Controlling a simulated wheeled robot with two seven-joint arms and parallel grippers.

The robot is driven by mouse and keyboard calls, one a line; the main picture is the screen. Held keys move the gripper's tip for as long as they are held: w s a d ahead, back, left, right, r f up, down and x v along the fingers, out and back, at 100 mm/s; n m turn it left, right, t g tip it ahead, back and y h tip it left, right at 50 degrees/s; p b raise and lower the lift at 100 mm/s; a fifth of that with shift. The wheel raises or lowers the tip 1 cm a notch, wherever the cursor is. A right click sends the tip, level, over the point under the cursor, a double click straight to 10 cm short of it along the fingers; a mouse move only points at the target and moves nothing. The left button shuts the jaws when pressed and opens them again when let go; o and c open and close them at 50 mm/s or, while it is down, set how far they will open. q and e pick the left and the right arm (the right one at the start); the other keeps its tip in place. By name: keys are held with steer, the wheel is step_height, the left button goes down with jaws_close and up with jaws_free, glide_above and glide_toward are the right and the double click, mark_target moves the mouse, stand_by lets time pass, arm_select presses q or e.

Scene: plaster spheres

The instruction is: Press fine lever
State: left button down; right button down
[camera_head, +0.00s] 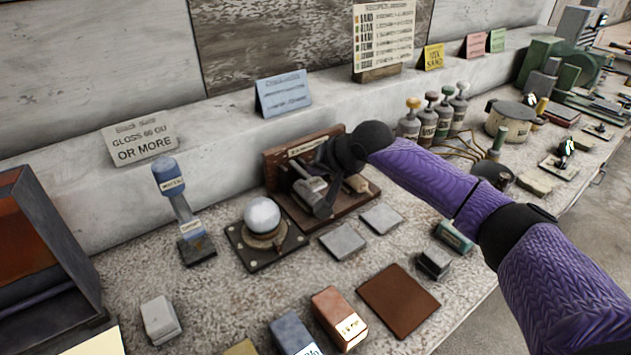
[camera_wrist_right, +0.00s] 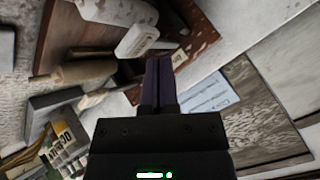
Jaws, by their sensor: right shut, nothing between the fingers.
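A brown wooden stand (camera_head: 290,165) with a label strip on its back board carries small levers. One has a pale grey block handle (camera_head: 312,184), also seen in the right wrist view (camera_wrist_right: 137,41). Another has a tan wooden handle (camera_head: 357,184), also in the right wrist view (camera_wrist_right: 88,70). I cannot read which one is marked fine. My right gripper (camera_head: 323,207) is over the stand, among the levers, with its fingers shut and empty (camera_wrist_right: 157,65). In the wrist view the fingertips are beside the pale handle; I cannot tell whether they touch. My left gripper is out of view.
A white sphere (camera_head: 262,215) sits on a dark base left of the stand. Grey tiles (camera_head: 343,242) and a brown plate (camera_head: 398,300) lie in front. Knobbed bottles (camera_head: 428,118) stand to the right. A blue card (camera_head: 284,94) stands on the ledge behind.

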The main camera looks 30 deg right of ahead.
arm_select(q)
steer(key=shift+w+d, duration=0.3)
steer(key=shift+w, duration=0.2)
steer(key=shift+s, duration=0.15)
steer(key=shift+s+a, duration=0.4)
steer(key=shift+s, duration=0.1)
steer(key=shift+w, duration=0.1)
